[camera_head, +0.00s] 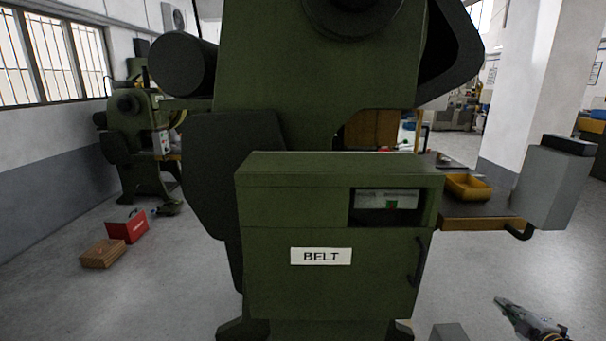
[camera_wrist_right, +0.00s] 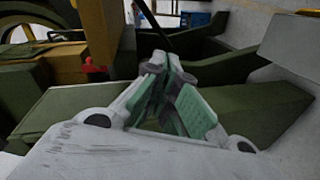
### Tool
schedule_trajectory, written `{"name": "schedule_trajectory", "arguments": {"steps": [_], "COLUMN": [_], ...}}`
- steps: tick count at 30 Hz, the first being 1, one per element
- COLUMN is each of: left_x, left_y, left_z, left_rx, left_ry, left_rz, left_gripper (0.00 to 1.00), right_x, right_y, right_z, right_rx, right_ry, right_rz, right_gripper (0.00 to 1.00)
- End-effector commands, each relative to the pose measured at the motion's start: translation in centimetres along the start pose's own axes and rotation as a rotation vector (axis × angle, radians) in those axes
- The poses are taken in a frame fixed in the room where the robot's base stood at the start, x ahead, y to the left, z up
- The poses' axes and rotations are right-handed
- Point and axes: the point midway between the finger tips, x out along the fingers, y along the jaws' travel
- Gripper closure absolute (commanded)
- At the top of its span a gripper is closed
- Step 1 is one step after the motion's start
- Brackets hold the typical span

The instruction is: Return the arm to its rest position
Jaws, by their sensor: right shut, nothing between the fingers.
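My right gripper (camera_head: 504,305) shows at the lower right of the head view, over the grey floor. It is grey-white and points up and to the left, apart from the green machine. In the right wrist view its fingers (camera_wrist_right: 167,70) come together at the tips, with green pads inside and nothing between them. My left gripper is not in view. The large green press (camera_head: 320,200) with a BELT label fills the middle of the head view.
A yellow tray (camera_head: 467,187) lies on the side table right of the press, beside a grey box (camera_head: 552,187). A red box (camera_head: 127,228) and a brown wooden block (camera_head: 103,254) are on the floor at left. Floor at the lower right looks mostly free.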

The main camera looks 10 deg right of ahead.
Motion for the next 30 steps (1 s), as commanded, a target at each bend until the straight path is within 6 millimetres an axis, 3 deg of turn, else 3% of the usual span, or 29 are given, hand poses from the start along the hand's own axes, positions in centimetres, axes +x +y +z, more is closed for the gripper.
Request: {"name": "schedule_trajectory", "arguments": {"steps": [1,6,15,22,30], "left_x": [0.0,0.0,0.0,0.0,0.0], "left_y": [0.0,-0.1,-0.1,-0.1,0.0], "left_z": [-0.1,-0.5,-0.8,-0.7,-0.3], "left_rx": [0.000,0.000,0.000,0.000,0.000], "left_ry": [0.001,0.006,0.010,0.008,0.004], "left_rz": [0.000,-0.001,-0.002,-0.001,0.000], "left_gripper": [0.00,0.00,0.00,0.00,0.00], "right_x": [-0.4,-2.5,-8.1,-13.5,-20.4], "right_y": [-1.4,-6.5,-17.1,-25.8,-36.2], "right_z": [2.0,7.7,14.8,17.7,18.4], "right_rx": [0.028,0.120,0.265,0.360,0.456], "right_ry": [-0.055,-0.222,-0.477,-0.647,-0.815], "right_rz": [-0.021,-0.082,-0.193,-0.284,-0.401], "right_gripper": [1.00,1.00,1.00,1.00,1.00]}}
